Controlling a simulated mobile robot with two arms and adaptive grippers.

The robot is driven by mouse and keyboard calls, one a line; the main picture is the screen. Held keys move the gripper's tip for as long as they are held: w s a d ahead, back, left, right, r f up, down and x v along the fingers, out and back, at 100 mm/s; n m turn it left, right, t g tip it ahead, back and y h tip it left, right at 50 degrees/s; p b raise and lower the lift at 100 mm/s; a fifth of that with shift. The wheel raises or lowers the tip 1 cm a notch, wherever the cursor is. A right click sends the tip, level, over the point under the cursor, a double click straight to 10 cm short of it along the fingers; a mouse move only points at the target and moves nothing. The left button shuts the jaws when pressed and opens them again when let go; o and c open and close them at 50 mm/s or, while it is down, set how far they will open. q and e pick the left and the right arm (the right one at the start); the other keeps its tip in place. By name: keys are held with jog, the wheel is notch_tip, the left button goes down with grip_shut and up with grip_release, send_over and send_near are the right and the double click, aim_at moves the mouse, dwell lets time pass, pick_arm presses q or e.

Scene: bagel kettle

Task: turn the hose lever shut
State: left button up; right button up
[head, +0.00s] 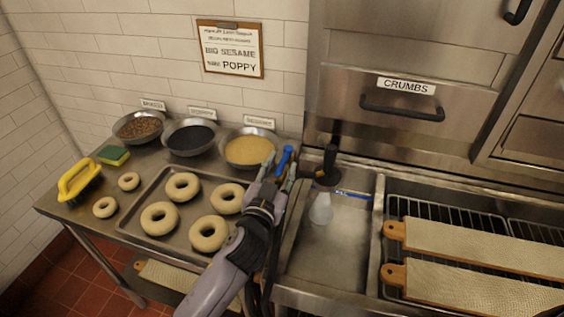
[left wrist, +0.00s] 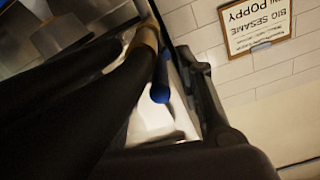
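The blue hose lever (head: 285,158) sticks up at the back of the steel counter, just left of the sink. My left gripper (head: 279,170) is at the lever, with its fingers apart on either side of it. In the left wrist view the blue lever (left wrist: 160,92) shows between the fingers, with a pale gap beside it; I cannot tell whether a finger touches it. The lever's base is hidden by my gripper. A black spout-like part (head: 329,165) stands over the sink, with a pale, clear patch (head: 321,209) below it. My right gripper is not in view.
A tray (head: 150,224) of bagels lies left of my arm, with several topping bowls (head: 250,148) behind it. The sink (head: 322,262) has a blue marked line (head: 353,195). Wooden boards (head: 480,245) lie on a rack at right, below the crumbs drawer (head: 400,100).

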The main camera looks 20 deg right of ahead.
pick_arm(q)
jog(key=shift+x, duration=0.75)
grip_shut()
dwell(0.4)
